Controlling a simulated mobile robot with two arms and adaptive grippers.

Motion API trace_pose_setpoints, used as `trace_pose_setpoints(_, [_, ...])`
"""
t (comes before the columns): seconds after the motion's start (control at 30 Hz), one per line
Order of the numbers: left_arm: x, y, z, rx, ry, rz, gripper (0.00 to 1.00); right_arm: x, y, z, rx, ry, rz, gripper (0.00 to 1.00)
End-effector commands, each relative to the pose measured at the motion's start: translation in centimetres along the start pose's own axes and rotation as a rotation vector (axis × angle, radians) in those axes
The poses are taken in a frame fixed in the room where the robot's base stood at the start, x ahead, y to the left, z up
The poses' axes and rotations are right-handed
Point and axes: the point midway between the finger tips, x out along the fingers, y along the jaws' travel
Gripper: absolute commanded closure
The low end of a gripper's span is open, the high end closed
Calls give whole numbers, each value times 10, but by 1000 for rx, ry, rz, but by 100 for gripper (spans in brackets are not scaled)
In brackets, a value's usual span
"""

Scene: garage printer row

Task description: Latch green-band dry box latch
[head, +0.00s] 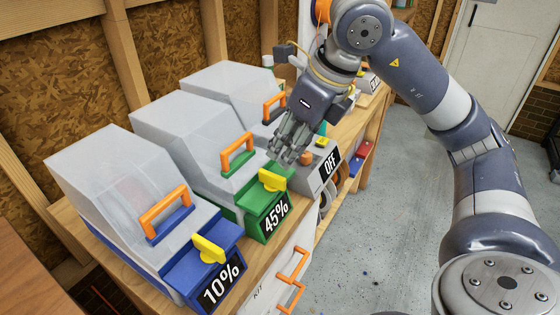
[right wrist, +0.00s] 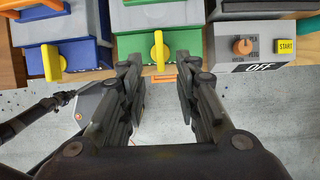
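The green-band dry box (head: 190,140) is the middle one of three, with a clear grey hood, an orange handle and a "45%" readout. Its yellow latch (head: 272,180) stands on the green front block. In the right wrist view the latch (right wrist: 158,52) stands upright, just beyond the gap between my fingertips. My right gripper (head: 291,148) is above the box's right front, behind the latch in the head view. In the right wrist view the gripper (right wrist: 158,75) is open and holds nothing. I cannot tell whether a finger touches the latch.
The blue-band box (head: 110,185), reading "10%", stands left with its own yellow latch (head: 208,249). A grey unit marked "OFF" (head: 330,163) with a START button (right wrist: 285,46) stands right. Orange handles (head: 290,280) stick out below the bench front. The floor (head: 370,240) before it is clear.

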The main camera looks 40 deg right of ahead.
Motion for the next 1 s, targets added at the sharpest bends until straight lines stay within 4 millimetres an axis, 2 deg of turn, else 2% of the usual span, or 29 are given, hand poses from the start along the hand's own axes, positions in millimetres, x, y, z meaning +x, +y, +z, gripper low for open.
trace_pose_setpoints(0.1, [0,0,0,0,1,0,100,-18,0,1,1,-4,0,70])
trace_pose_setpoints(0.3, [0,0,0,0,1,0,100,-31,0,0,0,0,0,70])
trace_pose_setpoints(1.0, [0,0,-6,0,8,0,100,-32,0,0,0,1,0,70])
